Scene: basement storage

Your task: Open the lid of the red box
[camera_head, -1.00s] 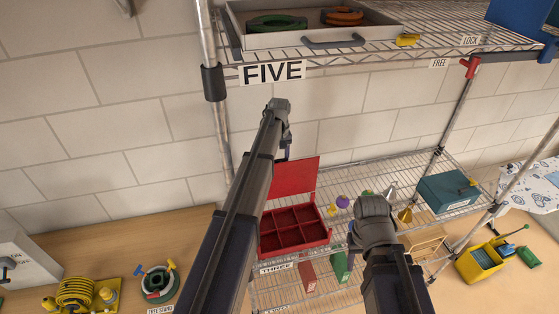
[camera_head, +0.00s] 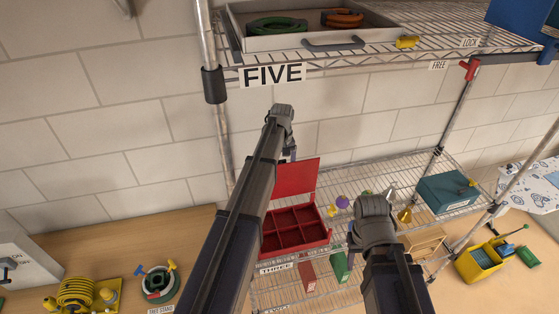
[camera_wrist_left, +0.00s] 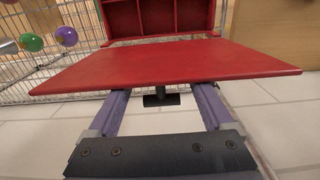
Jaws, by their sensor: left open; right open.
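The red box (camera_head: 290,247) stands on the wire shelf marked THREE, with several compartments showing. Its red lid (camera_head: 296,177) is open and stands up at the back of the box, leaning away from it. My left gripper (camera_head: 289,152) is at the lid's upper left corner, partly hidden by its arm. In the left wrist view the lid (camera_wrist_left: 165,60) lies across the tips of my left gripper's spread purple fingers (camera_wrist_left: 160,97); contact is unclear. A small dark piece shows between them. My right gripper (camera_head: 352,240) is right of the box, its fingers largely hidden by its wrist.
A shelf above holds a grey tray (camera_head: 318,42) and a yellow piece (camera_head: 407,41). Right of the box are small coloured knobs (camera_head: 342,201), a brass cone (camera_head: 405,215) and a teal box (camera_head: 446,192). A wooden bench (camera_head: 130,245) lies left. A shelf post (camera_head: 221,130) stands close to my left arm.

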